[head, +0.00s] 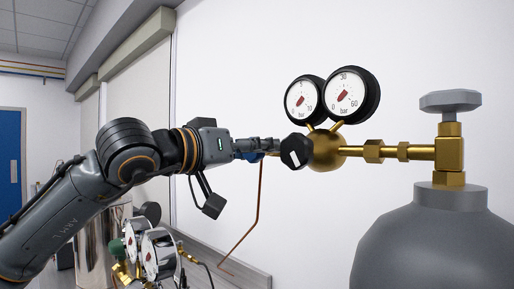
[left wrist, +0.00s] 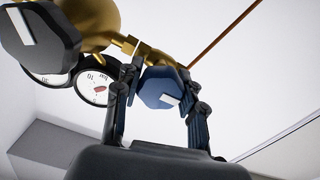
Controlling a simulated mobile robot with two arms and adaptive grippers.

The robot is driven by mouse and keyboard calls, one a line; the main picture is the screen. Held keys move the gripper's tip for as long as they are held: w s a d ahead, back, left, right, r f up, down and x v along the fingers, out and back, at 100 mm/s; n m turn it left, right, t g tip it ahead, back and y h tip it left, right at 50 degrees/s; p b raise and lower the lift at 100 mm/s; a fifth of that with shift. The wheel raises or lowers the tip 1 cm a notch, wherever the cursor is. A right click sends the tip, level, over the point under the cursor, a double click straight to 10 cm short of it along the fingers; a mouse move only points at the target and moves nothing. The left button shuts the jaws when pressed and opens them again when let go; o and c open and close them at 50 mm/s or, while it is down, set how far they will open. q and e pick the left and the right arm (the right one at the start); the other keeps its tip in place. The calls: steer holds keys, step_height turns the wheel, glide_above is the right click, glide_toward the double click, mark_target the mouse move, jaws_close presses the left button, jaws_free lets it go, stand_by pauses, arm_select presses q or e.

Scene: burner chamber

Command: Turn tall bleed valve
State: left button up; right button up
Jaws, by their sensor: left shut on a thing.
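My left gripper (head: 266,147) reaches in from the left to the brass regulator (head: 327,152). In the left wrist view its two fingers (left wrist: 160,75) stand on either side of a blue faceted knob (left wrist: 160,88) with a white mark, and they are shut on it. In the head view only a bit of blue shows between the fingers. A black knob (head: 294,151) with a white mark is on the regulator's front, just right of the fingertips. It is large at the upper left of the left wrist view (left wrist: 42,38). My right gripper is out of view.
Two round gauges (head: 344,94) sit above the regulator. A brass pipe leads right to a grey cylinder (head: 440,240) with a grey handwheel (head: 450,101). More gauges (head: 158,254) and a shiny metal vessel (head: 92,250) stand at the lower left. A thin copper tube (head: 259,200) hangs below my gripper.

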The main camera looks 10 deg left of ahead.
arm_select(q)
steer(key=shift+d+f, duration=0.1)
steer(key=shift+f, duration=0.15)
steer(key=o, duration=1.2)
steer(key=shift+r, duration=0.1)
steer(key=shift+r, duration=0.1)
steer(key=v, duration=1.2)
